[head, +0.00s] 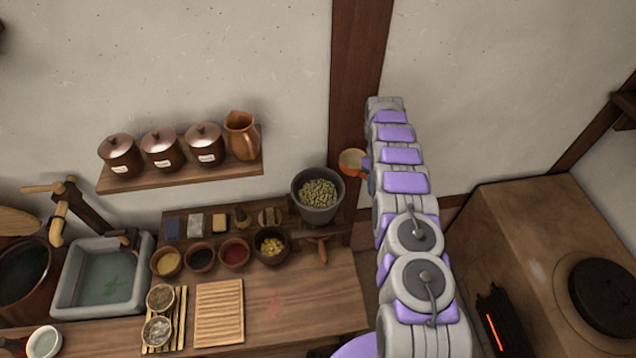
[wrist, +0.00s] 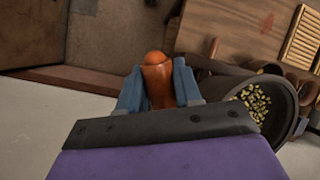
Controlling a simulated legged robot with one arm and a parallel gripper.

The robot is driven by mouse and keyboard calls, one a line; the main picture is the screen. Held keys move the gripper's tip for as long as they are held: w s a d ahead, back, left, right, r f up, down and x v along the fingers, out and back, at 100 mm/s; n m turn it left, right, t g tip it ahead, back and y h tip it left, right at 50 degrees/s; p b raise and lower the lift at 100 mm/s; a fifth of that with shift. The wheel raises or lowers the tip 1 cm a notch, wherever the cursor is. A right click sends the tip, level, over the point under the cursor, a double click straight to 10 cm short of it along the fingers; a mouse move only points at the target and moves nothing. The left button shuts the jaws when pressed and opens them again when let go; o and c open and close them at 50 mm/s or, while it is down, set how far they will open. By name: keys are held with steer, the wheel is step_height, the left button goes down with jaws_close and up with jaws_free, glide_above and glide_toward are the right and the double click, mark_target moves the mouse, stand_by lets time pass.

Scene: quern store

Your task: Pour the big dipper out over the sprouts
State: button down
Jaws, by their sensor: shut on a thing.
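The big dipper (head: 351,160) is an orange-brown cup with a pale inside, held in the air by the wall post. My gripper (head: 367,175) is mostly hidden behind my arm in the head view. In the wrist view my gripper (wrist: 158,88) has its blue fingers shut on the orange handle (wrist: 156,68); the cup is not seen there. The sprouts (head: 319,192) look like greenish bits in a dark grey pot (head: 317,215), left of and below the dipper in the head view. The pot also shows at the right of the wrist view (wrist: 285,125). I cannot tell the dipper's contents or exact tilt.
Several small bowls (head: 235,252) stand left of the pot on the wooden bench (head: 320,295). A shelf (head: 180,178) holds lidded jars and a brown jug (head: 241,135). A sink (head: 105,275) is at left. A stove with a dark round plate (head: 605,295) is at right.

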steer(key=shift+w+a+r, duration=0.1)
steer(key=shift+a+r, duration=0.05)
steer(key=shift+a, duration=0.25)
steer(key=shift+r+p, duration=0.2)
steer(key=shift+p, duration=0.15)
